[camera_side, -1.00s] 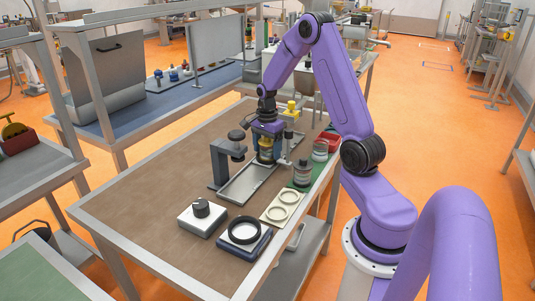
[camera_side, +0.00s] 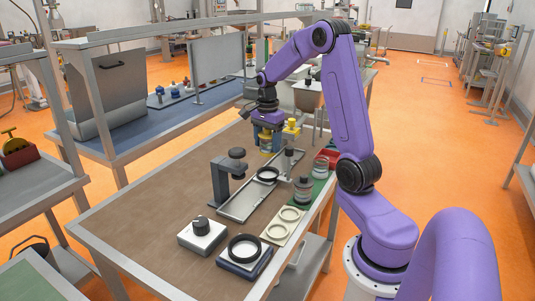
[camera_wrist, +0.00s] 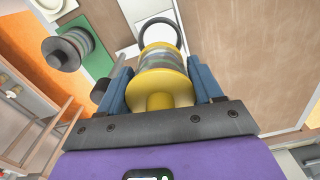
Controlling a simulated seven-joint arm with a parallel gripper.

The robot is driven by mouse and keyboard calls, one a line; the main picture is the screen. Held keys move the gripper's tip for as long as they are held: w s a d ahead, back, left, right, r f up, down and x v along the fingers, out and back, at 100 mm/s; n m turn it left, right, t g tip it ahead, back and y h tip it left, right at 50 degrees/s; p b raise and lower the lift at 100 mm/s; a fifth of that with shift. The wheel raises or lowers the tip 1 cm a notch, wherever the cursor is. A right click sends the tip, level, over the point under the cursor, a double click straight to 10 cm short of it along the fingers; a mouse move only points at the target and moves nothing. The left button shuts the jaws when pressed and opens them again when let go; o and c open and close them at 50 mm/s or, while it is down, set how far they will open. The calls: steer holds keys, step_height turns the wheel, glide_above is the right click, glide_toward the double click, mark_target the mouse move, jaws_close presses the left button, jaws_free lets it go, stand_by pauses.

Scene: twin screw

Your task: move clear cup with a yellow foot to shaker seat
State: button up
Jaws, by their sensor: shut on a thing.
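The clear cup with yellow parts (camera_wrist: 160,72) is between the blue fingers of my gripper (camera_wrist: 162,86) in the wrist view. Its yellow end with a short stub faces the camera. In the side view my gripper (camera_side: 267,140) is shut on the cup, which hangs in the air above the metal tray. Another black ring seat (camera_side: 244,247) sits on a dark blue block at the near end of the table. The frames do not label either as the shaker seat.
A dark stand with an overhanging head (camera_side: 222,180) rises left of the tray (camera_side: 240,207). A jar with a dark lid (camera_side: 303,188) is right of it. A white box with a black knob (camera_side: 201,233) and a cream plate with two rings (camera_side: 284,224) are nearer.

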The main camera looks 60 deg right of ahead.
step_height(320, 180, up, 13)
steer(key=shift+a+f, duration=0.1)
steer(key=shift+f, duration=0.1)
steer(key=s+a+n, duration=0.1)
steer(key=a+n, duration=0.4)
steer(key=a, duration=1.4)
steer(key=s+a+n, duration=0.4)
steer(key=s+a, duration=0.6)
steer(key=a, duration=0.3)
steer(key=shift+s+a+f, duration=0.1)
steer(key=shift+s+f, duration=0.05)
steer(key=shift+f, duration=2.75)
steer(key=shift+s+f, duration=0.1)
steer(key=shift+f, duration=2.75)
steer(key=shift+s+a+f, duration=0.1)
steer(key=shift+s+f, duration=0.05)
steer(key=shift+f, duration=2.75)
steer(key=shift+d+f, duration=0.1)
steer(key=shift+f, duration=1.15)
steer(key=o, duration=1.2)
